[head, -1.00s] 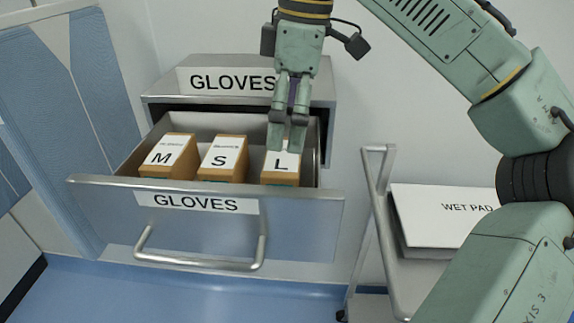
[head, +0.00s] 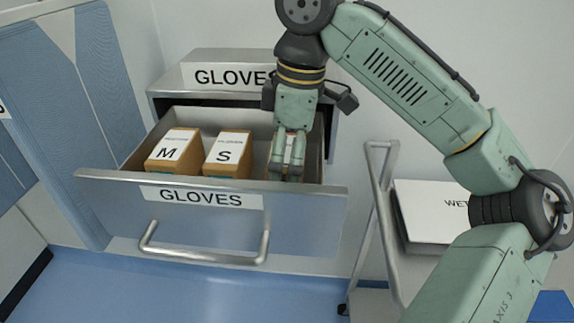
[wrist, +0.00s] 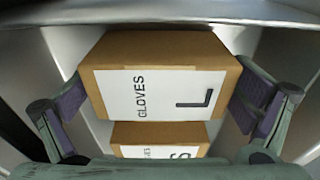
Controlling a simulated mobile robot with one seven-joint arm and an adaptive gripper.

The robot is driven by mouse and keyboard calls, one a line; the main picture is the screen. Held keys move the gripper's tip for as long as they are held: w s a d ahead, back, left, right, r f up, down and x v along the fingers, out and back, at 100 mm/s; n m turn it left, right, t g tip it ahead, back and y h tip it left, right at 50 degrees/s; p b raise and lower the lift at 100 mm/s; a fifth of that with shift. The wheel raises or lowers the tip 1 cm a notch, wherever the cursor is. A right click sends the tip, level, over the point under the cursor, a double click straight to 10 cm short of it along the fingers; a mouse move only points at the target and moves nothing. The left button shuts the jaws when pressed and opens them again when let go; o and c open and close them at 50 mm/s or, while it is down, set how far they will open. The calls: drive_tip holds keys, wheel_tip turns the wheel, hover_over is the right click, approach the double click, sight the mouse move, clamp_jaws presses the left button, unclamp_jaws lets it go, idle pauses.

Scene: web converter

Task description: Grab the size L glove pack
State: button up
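The size L glove pack, a brown box with a white label, fills the middle of the wrist view (wrist: 160,65). In the head view it stands at the right end of the open drawer (head: 120,180), mostly hidden behind my gripper (head: 287,165). My gripper points down into the drawer. In the wrist view its purple-padded fingers (wrist: 160,97) are apart, one on either side of the L pack. The pads look very close to the box sides; I cannot tell whether they touch. The pack still sits in the drawer.
The S pack (head: 228,156) and M pack (head: 172,153) stand to the left in the drawer. The drawer's front wall and handle (head: 205,258) stick out towards me. A cart with a wet pad box (head: 425,215) stands to the right.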

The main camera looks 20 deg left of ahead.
drive_tip(key=c, duration=0.8)
drive_tip(key=shift+r, duration=0.1)
drive_tip(key=shift+c, duration=0.2)
